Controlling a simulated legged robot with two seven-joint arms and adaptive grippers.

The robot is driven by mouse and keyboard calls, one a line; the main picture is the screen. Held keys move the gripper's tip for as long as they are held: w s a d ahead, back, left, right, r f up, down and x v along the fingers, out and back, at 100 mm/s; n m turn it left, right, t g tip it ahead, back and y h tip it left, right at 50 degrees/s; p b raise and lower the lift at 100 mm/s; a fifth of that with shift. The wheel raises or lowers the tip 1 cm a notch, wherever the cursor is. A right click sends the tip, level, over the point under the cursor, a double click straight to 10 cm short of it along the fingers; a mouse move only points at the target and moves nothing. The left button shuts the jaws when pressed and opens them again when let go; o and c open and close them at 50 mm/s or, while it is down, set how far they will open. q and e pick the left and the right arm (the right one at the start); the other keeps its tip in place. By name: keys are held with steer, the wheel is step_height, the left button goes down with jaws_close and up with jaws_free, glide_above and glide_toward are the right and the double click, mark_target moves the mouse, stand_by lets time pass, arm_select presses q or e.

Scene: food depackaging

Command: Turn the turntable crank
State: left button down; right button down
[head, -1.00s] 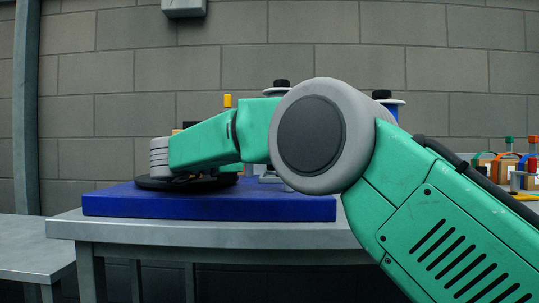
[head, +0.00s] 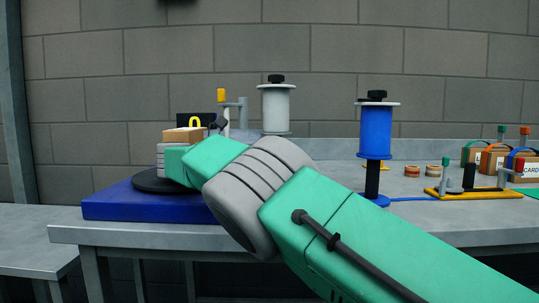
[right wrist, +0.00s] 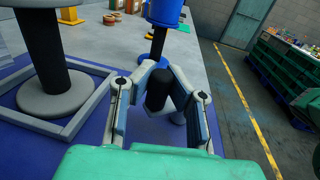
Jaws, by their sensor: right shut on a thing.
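In the right wrist view, my right gripper (right wrist: 160,72) is shut on a black upright cylindrical knob, which looks like the crank handle (right wrist: 158,92). The knob stands between the two fingers. The rest of the crank is mostly hidden by the gripper. My left gripper is in neither current view.
A white spool (head: 278,108) and a blue spool (head: 374,132) stand farther right. In the wrist view, a black post (right wrist: 46,60) on a grey disc stands left of my gripper. Several small boxes sit at far right.

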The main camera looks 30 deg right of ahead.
steer(key=shift+w+r, duration=0.1)
steer(key=shift+r, duration=0.1)
steer(key=c, duration=1.9)
jaws_free()
steer(key=o, duration=0.5)
steer(key=shift+w+f, duration=0.15)
steer(key=shift+w, duration=0.05)
steer(key=shift+c, duration=0.2)
steer(key=shift+a, duration=0.1)
steer(key=shift+s, duration=0.1)
